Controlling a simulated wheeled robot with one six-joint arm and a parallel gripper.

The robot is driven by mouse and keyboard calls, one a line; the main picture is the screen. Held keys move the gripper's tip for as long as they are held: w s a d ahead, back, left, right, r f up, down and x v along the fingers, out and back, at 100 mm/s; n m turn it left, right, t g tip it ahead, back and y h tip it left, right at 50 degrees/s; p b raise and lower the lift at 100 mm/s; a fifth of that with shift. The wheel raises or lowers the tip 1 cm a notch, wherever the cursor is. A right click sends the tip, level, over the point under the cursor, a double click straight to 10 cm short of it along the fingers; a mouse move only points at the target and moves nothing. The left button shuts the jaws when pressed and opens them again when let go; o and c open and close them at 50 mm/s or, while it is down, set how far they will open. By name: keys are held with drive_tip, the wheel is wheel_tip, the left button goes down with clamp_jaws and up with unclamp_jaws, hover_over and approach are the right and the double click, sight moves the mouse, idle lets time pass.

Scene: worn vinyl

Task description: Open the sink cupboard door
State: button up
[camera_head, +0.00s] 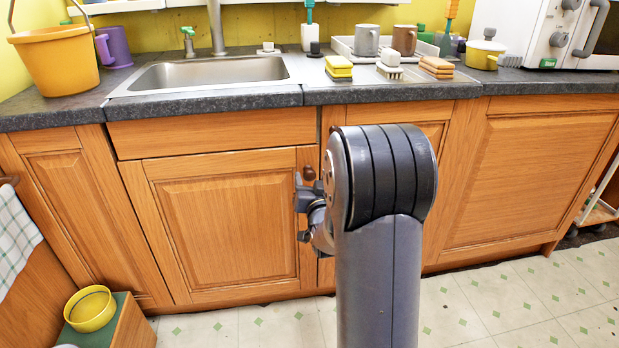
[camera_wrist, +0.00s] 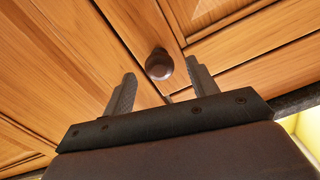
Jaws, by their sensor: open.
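The sink cupboard door (camera_head: 225,232) is a wooden panel door below the sink, and it looks shut. Its dark round knob (camera_head: 309,173) is at the door's upper right. The knob (camera_wrist: 159,64) also shows in the wrist view, between the two fingertips and apart from both. My gripper (camera_head: 303,193) is open and empty in front of the knob, partly hidden by my arm. In the wrist view my gripper (camera_wrist: 161,74) has one finger on each side of the knob. I cannot tell how far the fingertips reach along the knob.
A metal sink (camera_head: 215,72) is set in the dark worktop (camera_head: 400,93) above. A yellow bowl (camera_head: 90,309) stands on a green-topped box (camera_head: 125,325) at the lower left. The patterned vinyl floor (camera_head: 500,300) is clear to the right.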

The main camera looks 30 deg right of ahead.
sight(311, 177)
drive_tip(key=shift+x, duration=1.55)
drive_tip(key=shift+c, duration=0.3)
clamp_jaws()
